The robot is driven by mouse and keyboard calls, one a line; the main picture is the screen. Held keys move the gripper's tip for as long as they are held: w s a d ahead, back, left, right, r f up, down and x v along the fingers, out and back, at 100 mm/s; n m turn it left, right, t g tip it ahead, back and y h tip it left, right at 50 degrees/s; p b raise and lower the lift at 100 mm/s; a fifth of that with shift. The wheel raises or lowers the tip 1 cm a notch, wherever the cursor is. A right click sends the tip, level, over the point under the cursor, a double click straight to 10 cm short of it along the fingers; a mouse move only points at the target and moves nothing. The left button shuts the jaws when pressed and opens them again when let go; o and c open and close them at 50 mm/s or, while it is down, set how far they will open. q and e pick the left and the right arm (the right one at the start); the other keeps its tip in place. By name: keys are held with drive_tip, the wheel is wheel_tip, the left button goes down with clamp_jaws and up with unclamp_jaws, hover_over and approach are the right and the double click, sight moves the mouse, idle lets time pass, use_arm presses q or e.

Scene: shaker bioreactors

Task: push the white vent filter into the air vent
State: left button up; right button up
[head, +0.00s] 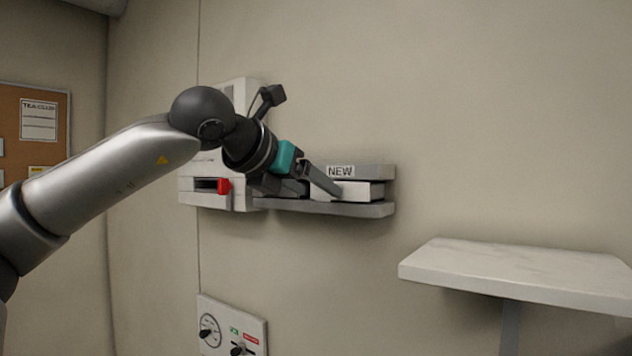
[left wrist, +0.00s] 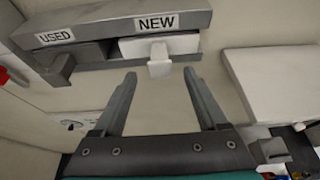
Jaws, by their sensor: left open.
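The white vent filter (head: 362,190) sits in the slot marked NEW of a grey wall holder (head: 375,171). In the left wrist view the filter (left wrist: 180,44) shows its front edge and a white tab (left wrist: 159,66) that sticks out toward me. My left gripper (head: 318,188) is open and empty. In the left wrist view its fingertips (left wrist: 160,74) stand on either side of the tab, apart from it. A white wall unit (head: 236,199), seemingly the air vent, has a dark slot and a red part (head: 224,186); my arm hides much of it. My right gripper is out of view.
The slot marked USED (left wrist: 55,37) is left of the NEW slot, with a dark grey piece (left wrist: 62,66) at it. A pale wall shelf (head: 520,265) stands out at right, its top bare. A gauge panel (head: 230,325) is below on the wall.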

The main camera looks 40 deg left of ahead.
use_arm(q)
drive_tip(key=shift+x, duration=0.8)
drive_tip(key=shift+c, duration=0.2)
clamp_jaws()
drive_tip(key=shift+s, duration=0.15)
drive_tip(key=shift+s+b, duration=0.5)
drive_tip(key=shift+s+d+b, duration=0.1)
drive_tip(key=shift+s+b, duration=0.2)
drive_tip(key=shift+s, duration=0.05)
drive_tip(key=shift+s+b, duration=0.35)
drive_tip(key=shift+s, duration=0.05)
drive_tip(key=shift+s+d+b, duration=0.1)
drive_tip(key=shift+s+b, duration=0.2)
drive_tip(key=shift+s, duration=0.05)
